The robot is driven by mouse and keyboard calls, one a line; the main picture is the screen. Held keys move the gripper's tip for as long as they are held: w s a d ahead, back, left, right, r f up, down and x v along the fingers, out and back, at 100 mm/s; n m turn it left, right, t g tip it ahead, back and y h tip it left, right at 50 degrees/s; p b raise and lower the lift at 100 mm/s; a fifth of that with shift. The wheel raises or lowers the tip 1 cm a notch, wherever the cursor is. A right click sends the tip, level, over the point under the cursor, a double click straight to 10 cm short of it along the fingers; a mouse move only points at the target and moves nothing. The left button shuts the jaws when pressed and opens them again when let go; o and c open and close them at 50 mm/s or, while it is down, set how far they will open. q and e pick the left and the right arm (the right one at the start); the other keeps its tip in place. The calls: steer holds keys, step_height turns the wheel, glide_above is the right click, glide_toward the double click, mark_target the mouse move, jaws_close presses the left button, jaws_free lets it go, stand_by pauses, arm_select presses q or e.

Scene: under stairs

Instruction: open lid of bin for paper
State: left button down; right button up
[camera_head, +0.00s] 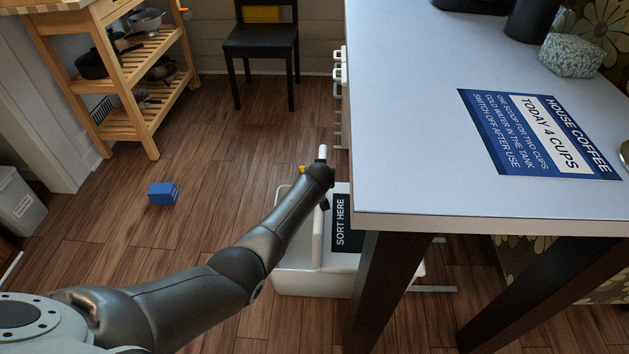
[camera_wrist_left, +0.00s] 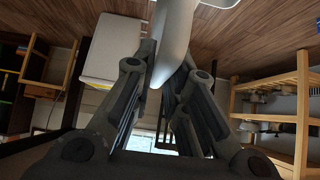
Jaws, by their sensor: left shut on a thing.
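A white bin (camera_head: 312,280) stands on the floor below the table's left edge, partly hidden by my left arm and the table. A dark "SORT HERE" label (camera_head: 342,226) shows beside its white upright part. My left gripper (camera_head: 323,168) is above the bin, seen small and partly hidden by its own arm. In the left wrist view the left gripper (camera_wrist_left: 168,72) is shut on a white curved piece (camera_wrist_left: 174,40) that runs between its fingers. It looks like part of the lid; I cannot tell how far the lid is raised. My right gripper is in neither view.
The white table (camera_head: 420,130) with a blue coffee sign (camera_head: 540,130) stands close right of my arm. A blue box (camera_head: 162,193) lies on the floor at left. A wooden shelf cart (camera_head: 140,90) and black chair (camera_head: 262,42) stand behind. The middle floor is clear.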

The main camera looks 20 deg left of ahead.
arm_select(q)
steer(key=shift+w+d, duration=0.15)
steer(key=shift+d, duration=0.4)
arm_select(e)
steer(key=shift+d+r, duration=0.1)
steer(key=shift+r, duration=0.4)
arm_select(q)
steer(key=c, duration=1.5)
jaws_free()
steer(key=shift+o, duration=0.2)
steer(key=v, duration=1.2)
steer(key=shift+f, duration=0.1)
